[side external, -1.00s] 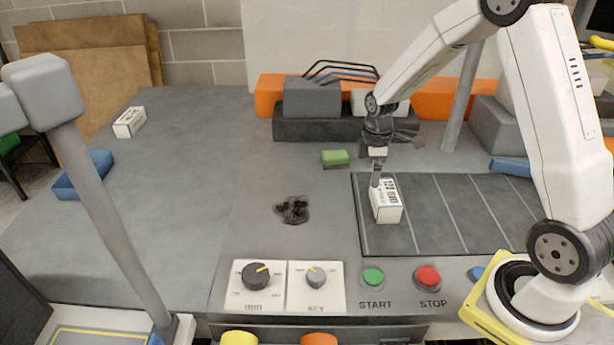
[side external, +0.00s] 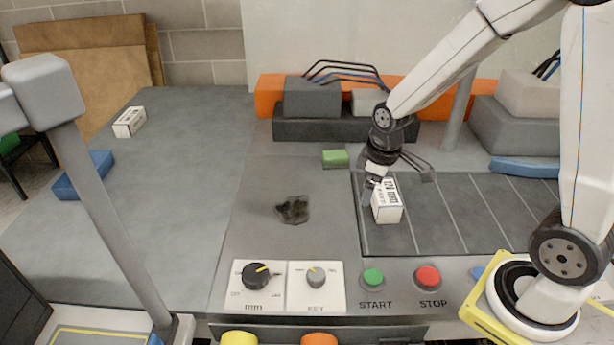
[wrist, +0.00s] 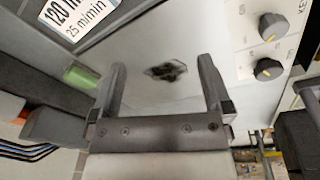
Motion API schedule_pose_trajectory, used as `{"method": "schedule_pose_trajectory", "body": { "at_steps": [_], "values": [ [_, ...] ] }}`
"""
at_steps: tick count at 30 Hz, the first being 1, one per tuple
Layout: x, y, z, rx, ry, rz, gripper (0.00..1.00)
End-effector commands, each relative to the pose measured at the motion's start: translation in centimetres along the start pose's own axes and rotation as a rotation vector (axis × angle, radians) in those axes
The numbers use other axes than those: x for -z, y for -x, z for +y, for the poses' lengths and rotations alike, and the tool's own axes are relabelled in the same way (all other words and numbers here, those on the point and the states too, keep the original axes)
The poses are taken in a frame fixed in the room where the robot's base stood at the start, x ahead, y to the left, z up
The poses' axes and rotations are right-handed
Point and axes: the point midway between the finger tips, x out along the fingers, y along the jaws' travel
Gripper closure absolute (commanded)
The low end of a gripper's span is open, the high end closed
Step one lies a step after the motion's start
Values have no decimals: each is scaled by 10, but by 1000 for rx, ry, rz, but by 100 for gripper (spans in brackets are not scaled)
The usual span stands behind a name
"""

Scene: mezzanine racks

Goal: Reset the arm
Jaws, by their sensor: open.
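My gripper (side external: 371,186) is open and empty, just above and beside the left side of a white box with black print (side external: 388,212). The box stands on the dark ribbed mat (side external: 460,215). The label of a white box (wrist: 80,12) shows at the upper left there, outside the fingers. In the side view I cannot tell whether a finger touches the box.
A green block (side external: 335,158) and a dark smudge (side external: 293,209) lie left of the mat. Knob panels (side external: 286,287), a green START button (side external: 373,278) and a red STOP button (side external: 427,277) line the front. Grey and orange blocks with cables stand behind.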

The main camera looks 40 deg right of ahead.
Motion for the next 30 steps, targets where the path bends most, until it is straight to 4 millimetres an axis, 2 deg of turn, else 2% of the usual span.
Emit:
{"method": "schedule_pose_trajectory", "body": {
  "at_steps": [1,6,12,30],
  "values": [
    [-5,5,-12,-4,-43,15,0],
    [-22,14,-42,-9,-208,62,0],
    [-37,18,-63,-4,-336,97,0],
    [-41,19,-68,-1,-371,105,0]
  ]
}}
